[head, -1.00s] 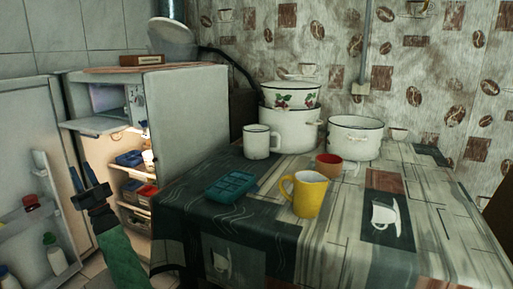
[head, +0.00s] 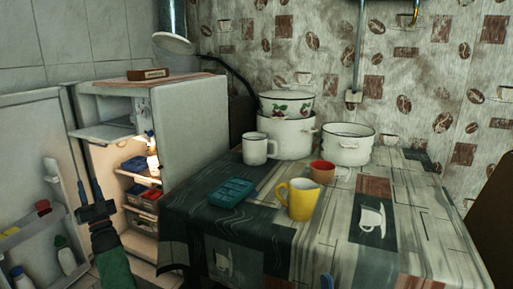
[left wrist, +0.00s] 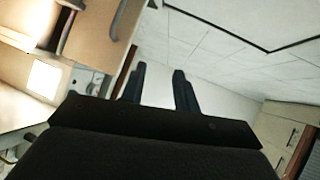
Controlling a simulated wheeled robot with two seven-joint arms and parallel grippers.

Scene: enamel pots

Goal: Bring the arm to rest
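My left gripper (head: 93,194) is at the left in the head view, in front of the open fridge, with its fingers pointing up. In the left wrist view its two dark fingers (left wrist: 158,92) stand apart with nothing between them. It touches nothing that I can see. My right gripper does not show clearly. A small blue tip (head: 327,282) at the bottom edge of the head view is too little to identify.
The fridge (head: 190,125) stands open, its door (head: 28,150) at the left. The table's front right is clear.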

